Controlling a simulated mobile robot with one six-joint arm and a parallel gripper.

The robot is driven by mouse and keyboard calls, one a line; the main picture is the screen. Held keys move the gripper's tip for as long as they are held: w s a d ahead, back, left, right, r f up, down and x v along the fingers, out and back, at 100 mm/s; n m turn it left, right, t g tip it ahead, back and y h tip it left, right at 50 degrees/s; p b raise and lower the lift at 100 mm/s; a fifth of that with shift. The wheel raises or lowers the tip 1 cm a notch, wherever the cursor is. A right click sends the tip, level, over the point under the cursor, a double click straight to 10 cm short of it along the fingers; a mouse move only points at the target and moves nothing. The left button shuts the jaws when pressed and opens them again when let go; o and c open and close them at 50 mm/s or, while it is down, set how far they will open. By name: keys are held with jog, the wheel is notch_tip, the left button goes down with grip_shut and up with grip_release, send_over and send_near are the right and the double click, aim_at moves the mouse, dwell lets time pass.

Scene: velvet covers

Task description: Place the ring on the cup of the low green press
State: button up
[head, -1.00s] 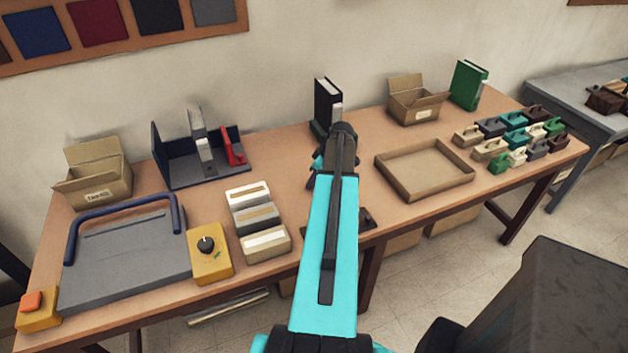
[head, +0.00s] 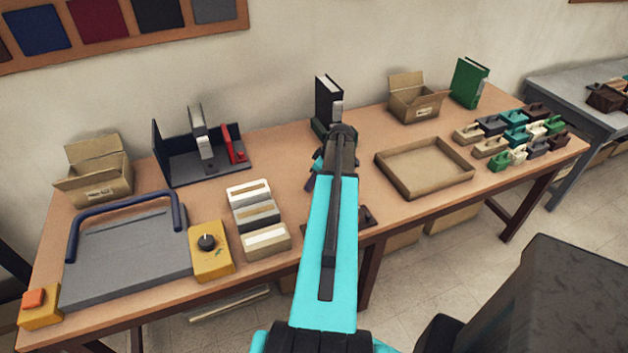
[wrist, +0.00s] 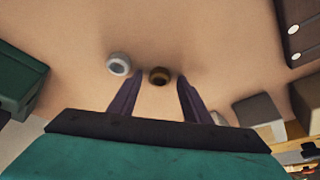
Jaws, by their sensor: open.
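In the wrist view a small brown ring-shaped piece (wrist: 159,76) lies on the tabletop between the fingertips of my gripper (wrist: 160,79). The fingers are open, with a gap on both sides of it. A pale grey-white ring-shaped piece (wrist: 118,64) lies just left of the left finger. A dark green block-like body (wrist: 18,72) is at the left edge; I cannot tell whether it is the low press, and no cup shows on it. In the head view my arm hides the rings, and my gripper (head: 318,170) is mostly hidden behind my wrist.
A dark plate with pale studs (wrist: 300,28) and a grey block (wrist: 258,110) are at right in the wrist view.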

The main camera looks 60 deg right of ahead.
jog(key=shift+r, duration=0.25)
jog(key=b+v, duration=0.2)
jog(key=v, duration=0.9)
jog(key=shift+s+r+b, duration=0.15)
jog(key=shift+r+b, duration=0.25)
jog(key=shift+o, duration=0.5)
jog(key=shift+d+f+b, duration=0.1)
jog(key=shift+b, duration=1)
jog(key=shift+s+b, duration=0.15)
jog(key=shift+b, duration=0.9)
jog(key=shift+s+r+b, duration=0.15)
jog(key=shift+r+b, duration=0.6)
jog(key=shift+b, duration=0.35)
jog(key=shift+p+x, duration=0.75)
jog(key=shift+x, duration=3.55)
